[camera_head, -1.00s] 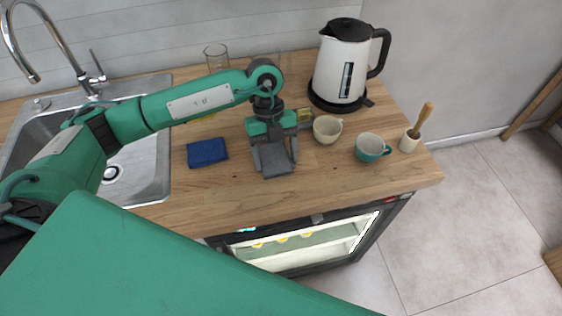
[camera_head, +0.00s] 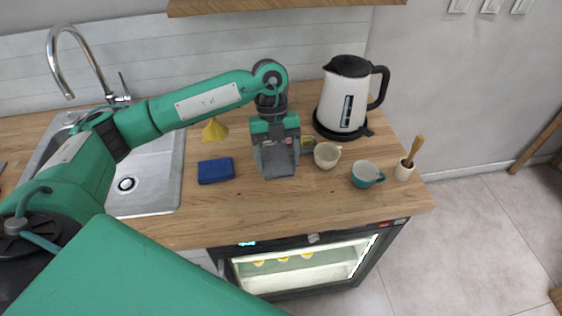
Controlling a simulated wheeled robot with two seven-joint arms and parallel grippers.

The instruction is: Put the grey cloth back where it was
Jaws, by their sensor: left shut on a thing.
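The grey cloth (camera_head: 279,170) is a small dark grey folded piece at the middle of the wooden counter. My left gripper (camera_head: 277,160) points down over it and is shut on it. The cloth sits at or just above the counter; I cannot tell whether it touches the wood. A blue cloth (camera_head: 215,170) lies flat on the counter to the left of my left gripper. My right gripper is not in view.
A cream cup (camera_head: 327,155) stands close to the right of the left gripper. Beyond it are a teal cup (camera_head: 366,174), a mortar with pestle (camera_head: 407,165) and a kettle (camera_head: 345,98). A yellow funnel (camera_head: 214,130) and the sink (camera_head: 150,175) are to the left. The front counter strip is clear.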

